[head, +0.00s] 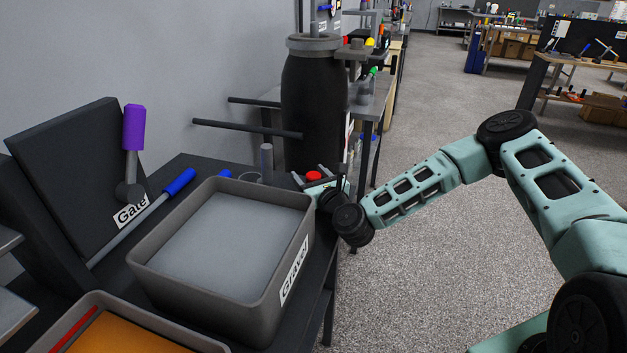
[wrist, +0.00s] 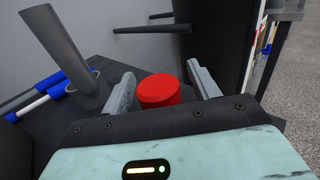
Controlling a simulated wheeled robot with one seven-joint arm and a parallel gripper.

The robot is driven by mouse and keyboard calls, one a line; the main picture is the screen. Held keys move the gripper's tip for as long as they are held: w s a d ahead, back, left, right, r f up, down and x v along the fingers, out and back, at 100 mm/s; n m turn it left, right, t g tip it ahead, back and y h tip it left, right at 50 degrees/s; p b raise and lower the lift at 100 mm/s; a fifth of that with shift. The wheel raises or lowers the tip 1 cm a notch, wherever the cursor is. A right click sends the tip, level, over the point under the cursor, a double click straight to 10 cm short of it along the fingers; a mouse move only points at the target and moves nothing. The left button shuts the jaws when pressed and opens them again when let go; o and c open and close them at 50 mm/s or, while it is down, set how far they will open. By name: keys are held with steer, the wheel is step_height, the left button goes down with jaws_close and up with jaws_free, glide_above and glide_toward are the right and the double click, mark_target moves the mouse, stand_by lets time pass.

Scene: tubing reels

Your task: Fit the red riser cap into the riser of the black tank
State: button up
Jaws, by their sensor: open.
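The red riser cap (wrist: 160,91) sits low on the dark bench top, between the open fingers of my gripper (wrist: 166,88) in the wrist view. Gaps show between the cap and both fingers. In the head view the red cap (head: 314,176) shows at my gripper (head: 316,181), beyond the right far corner of the gravel bin. The black tank (head: 313,105) stands upright behind my gripper. A grey fitting with an upright tube (head: 358,75) is on its right side; I cannot tell whether this is the riser.
A grey bin labelled Gravel (head: 220,245) stands close to my gripper. A grey upright tube (wrist: 66,55) stands left of my gripper. Dark rods (head: 250,129) stick out left of the tank. A purple-handled lever (head: 133,130) marked Gate is at left.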

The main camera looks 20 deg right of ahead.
steer(key=c, duration=1.1)
